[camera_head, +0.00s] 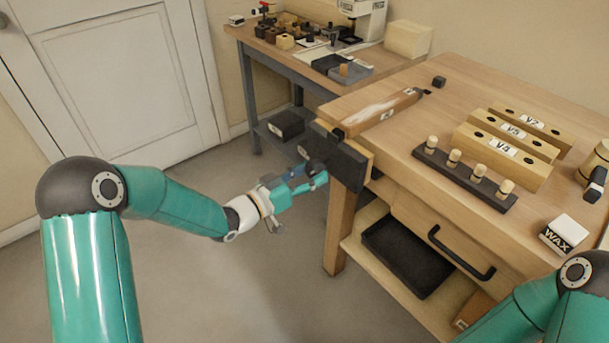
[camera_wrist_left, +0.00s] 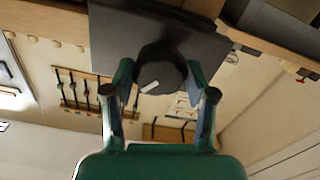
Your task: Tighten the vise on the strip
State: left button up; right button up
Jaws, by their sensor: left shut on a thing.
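The vise (camera_head: 345,165) is a dark block with a wooden facing at the front left corner of the bench. The wooden strip (camera_head: 378,112), with a pale patch on it, lies along the bench's left edge between a small black block near the vise and another at its far end. My left gripper (camera_head: 312,178) is at the front of the vise. In the left wrist view, my left gripper (camera_wrist_left: 160,98) has its fingers on both sides of a round dark vise knob (camera_wrist_left: 160,68) with a white mark, shut on it. My right gripper is out of view.
On the bench (camera_head: 470,95) stand wooden V-blocks (camera_head: 515,135), a dark rack of pegs (camera_head: 463,178) and a wax box (camera_head: 565,234). A drawer handle (camera_head: 460,252) sticks out below. A second table (camera_head: 300,60) with tools stands behind. Open floor lies left of the bench.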

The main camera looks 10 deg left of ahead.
pick_arm(q)
jog(key=shift+a+f, duration=0.1)
jog(key=shift+f, duration=0.1)
jog(key=shift+m+b, duration=0.3)
jog(key=shift+b, duration=0.05)
jog(key=shift+f+m+b, duration=0.1)
jog(key=shift+m+b, duration=0.3)
jog(key=shift+b, duration=0.25)
jog(key=shift+w+m+b, duration=0.1)
jog(key=shift+m+b, duration=1.2)
jog(key=shift+b, duration=0.4)
jog(key=shift+m, duration=0.3)
